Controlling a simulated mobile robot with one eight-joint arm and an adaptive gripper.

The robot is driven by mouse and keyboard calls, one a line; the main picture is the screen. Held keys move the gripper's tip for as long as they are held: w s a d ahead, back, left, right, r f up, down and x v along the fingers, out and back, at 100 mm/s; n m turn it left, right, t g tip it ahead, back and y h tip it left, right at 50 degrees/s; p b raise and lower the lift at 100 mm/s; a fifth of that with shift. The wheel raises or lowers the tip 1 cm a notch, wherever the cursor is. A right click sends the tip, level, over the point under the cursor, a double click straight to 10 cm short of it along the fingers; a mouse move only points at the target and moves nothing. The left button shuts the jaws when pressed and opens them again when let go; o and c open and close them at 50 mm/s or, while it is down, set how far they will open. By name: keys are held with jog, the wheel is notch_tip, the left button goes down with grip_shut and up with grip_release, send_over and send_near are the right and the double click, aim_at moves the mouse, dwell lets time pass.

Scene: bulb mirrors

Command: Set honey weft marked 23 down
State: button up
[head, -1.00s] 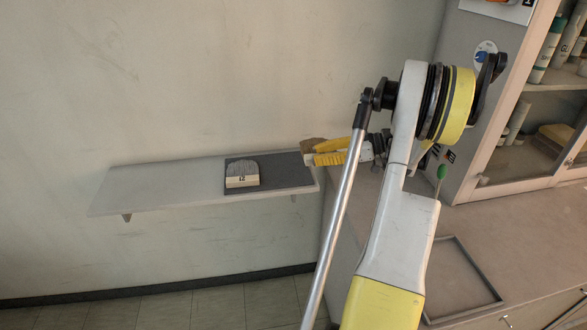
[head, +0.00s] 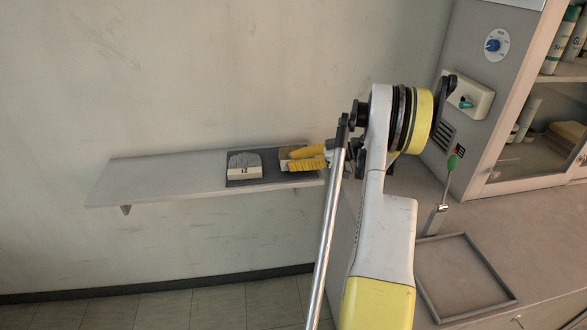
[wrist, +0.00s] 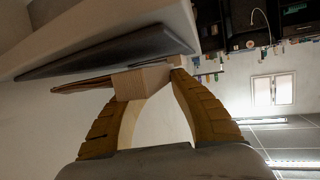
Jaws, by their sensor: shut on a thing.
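The honey weft (head: 285,153), a brownish piece on a pale block, is in my gripper (head: 292,160) at the right end of the wall shelf. My yellow fingers are shut on its block (wrist: 142,82), seen in the wrist view, with the brown strands (wrist: 85,86) reaching left. It is over or at the right part of the dark mat (head: 268,180); I cannot tell whether it touches. In the wrist view the mat (wrist: 105,56) lies close beside the weft. The number 23 cannot be read here.
A grey weft (head: 244,165) with a pale numbered block sits on the mat, just left of the held one. The pale shelf (head: 160,180) is bare further left. At right, a counter holds an empty tray (head: 460,275) and a cabinet (head: 525,165) with bottles.

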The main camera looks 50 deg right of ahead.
jog(key=shift+f, duration=0.7)
jog(key=shift+f, duration=0.15)
jog(key=o, duration=1)
